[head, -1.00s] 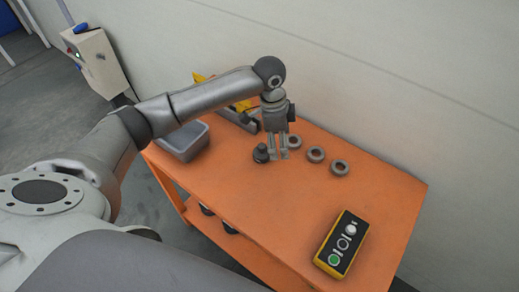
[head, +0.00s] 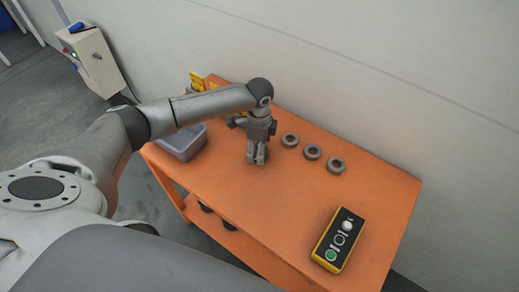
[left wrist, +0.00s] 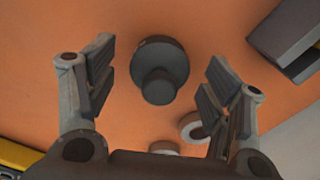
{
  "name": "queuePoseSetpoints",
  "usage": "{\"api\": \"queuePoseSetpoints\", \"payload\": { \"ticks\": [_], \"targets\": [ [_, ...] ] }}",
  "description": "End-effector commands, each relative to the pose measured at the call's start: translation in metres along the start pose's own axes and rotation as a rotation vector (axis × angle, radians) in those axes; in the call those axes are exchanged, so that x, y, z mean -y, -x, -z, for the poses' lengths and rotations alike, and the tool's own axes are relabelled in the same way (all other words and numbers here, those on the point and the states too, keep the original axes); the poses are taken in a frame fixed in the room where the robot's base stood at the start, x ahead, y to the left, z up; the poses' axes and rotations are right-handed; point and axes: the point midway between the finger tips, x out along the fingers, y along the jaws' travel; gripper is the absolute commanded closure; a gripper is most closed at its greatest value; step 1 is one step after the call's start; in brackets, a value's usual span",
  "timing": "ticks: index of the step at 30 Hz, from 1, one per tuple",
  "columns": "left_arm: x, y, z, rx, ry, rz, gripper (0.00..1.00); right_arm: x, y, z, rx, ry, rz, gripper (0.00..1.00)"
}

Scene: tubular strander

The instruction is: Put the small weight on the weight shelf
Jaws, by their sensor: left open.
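The small weight (left wrist: 160,68) is dark grey and round, with a narrower knob on top. It stands upright on the orange table top (head: 290,200). In the left wrist view it lies between and beyond the two open fingers of my left gripper (left wrist: 160,62), with clear gaps on both sides. In the head view my left gripper (head: 256,161) points down over the weight and hides nearly all of it. The lower shelf (head: 252,246) of the orange table shows partly, with dark round weights (head: 229,226) on it. My right gripper is out of view.
Three grey rings (head: 312,152) lie right of my left gripper. A grey bin (head: 184,143) stands at the table's left end. A yellow button box (head: 338,240) lies near the front right. The wall is close behind; the table's middle is clear.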

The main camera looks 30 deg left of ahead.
Motion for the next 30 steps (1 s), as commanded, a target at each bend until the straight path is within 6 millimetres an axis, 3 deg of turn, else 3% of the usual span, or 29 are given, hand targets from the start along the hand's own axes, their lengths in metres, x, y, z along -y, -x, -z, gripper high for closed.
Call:
{"api": "queuePoseSetpoints", "payload": {
  "ticks": [3,10,27,30],
  "targets": [
    [-0.0008,-0.0102,0.0005,0.000,-0.002,-0.001,0.26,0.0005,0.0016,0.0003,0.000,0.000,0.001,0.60],
    [-0.0004,-0.0120,0.0006,0.000,-0.002,0.001,0.26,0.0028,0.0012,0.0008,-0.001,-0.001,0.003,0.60],
    [0.0005,-0.0102,0.0008,-0.002,-0.001,0.002,0.98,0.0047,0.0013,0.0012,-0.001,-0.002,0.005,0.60],
    [0.0005,-0.0102,0.0008,-0.002,-0.001,0.002,0.99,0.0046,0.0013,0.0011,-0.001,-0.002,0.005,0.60]
  ]
}}
